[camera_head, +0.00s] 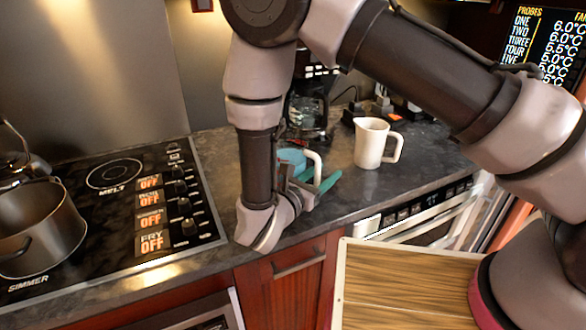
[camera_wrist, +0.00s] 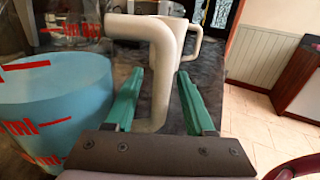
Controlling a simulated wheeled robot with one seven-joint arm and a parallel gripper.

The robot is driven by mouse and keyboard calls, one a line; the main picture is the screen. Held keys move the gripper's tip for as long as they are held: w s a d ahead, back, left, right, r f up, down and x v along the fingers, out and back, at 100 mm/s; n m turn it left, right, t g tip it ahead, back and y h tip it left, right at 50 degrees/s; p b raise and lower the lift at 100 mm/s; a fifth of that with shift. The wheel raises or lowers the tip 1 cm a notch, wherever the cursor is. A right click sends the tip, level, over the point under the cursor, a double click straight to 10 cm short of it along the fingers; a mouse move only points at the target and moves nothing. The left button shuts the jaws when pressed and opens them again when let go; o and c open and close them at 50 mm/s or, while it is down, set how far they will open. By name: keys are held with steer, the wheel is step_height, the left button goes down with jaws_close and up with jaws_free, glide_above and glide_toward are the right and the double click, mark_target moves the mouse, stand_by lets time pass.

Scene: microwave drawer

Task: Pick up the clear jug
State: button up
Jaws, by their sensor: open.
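The clear jug (camera_wrist: 45,100) has red markings, blue contents and a white handle (camera_wrist: 160,75). It fills the left of the wrist view. In the head view the jug (camera_head: 292,156) stands on the dark counter, partly hidden behind my arm. My gripper (camera_wrist: 160,82) is open, with one green finger on each side of the handle. I cannot tell whether either finger touches it. In the head view my gripper (camera_head: 321,177) is low over the counter, at the handle's near side.
A white jug (camera_head: 372,143) stands to the right and also shows behind the handle in the wrist view (camera_wrist: 252,50). A glass carafe (camera_head: 306,112) is behind the clear jug. A stove (camera_head: 110,215) with a pot (camera_head: 40,228) is left. A wooden board (camera_head: 405,290) is at front right.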

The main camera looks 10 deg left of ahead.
jaws_close()
stand_by(1.4)
